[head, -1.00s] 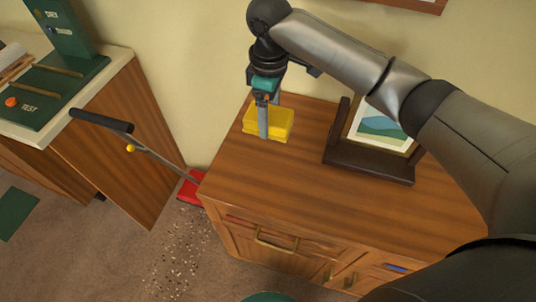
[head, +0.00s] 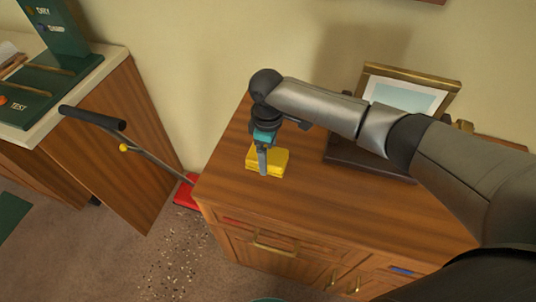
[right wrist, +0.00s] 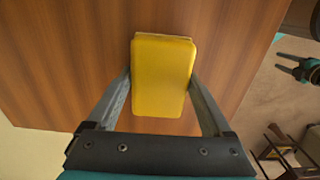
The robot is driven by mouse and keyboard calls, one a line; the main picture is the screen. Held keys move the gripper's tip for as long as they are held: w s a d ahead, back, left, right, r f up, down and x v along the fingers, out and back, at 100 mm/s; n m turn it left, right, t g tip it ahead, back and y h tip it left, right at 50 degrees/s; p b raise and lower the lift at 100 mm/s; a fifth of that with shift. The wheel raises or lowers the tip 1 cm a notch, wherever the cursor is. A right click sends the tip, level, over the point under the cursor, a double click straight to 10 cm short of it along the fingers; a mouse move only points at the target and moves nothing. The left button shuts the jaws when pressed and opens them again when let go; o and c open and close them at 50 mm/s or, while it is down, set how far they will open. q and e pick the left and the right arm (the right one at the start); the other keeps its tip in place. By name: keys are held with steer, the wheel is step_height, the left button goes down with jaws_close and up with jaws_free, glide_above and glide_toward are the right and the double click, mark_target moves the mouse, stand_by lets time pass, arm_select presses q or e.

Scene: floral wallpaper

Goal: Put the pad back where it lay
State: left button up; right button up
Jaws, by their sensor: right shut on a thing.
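The yellow pad (head: 280,158) is at the cabinet top, left of the picture frame. It looks layered, with a thin edge showing under its upper face. My right gripper (head: 263,162) points down and is shut on the pad. In the right wrist view the pad (right wrist: 163,75) lies between the two fingers (right wrist: 162,90), one along each long side. I cannot tell for sure whether its underside touches the wood. My left gripper (right wrist: 291,66) shows small at the right edge of the right wrist view, its fingers apart and empty.
The wooden cabinet top (head: 320,205) is clear in front of the pad. A picture frame (head: 412,90) in a dark stand is behind my right forearm. A black-handled tool (head: 92,117) with a red foot (head: 184,192) stands left, beside a counter (head: 80,90). Crumbs (head: 175,255) lie on the floor.

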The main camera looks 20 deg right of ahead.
mark_target(268, 154)
steer(key=o, duration=1)
steer(key=shift+c, duration=0.2)
step_height(268, 154, up, 12)
steer(key=p, duration=0.3)
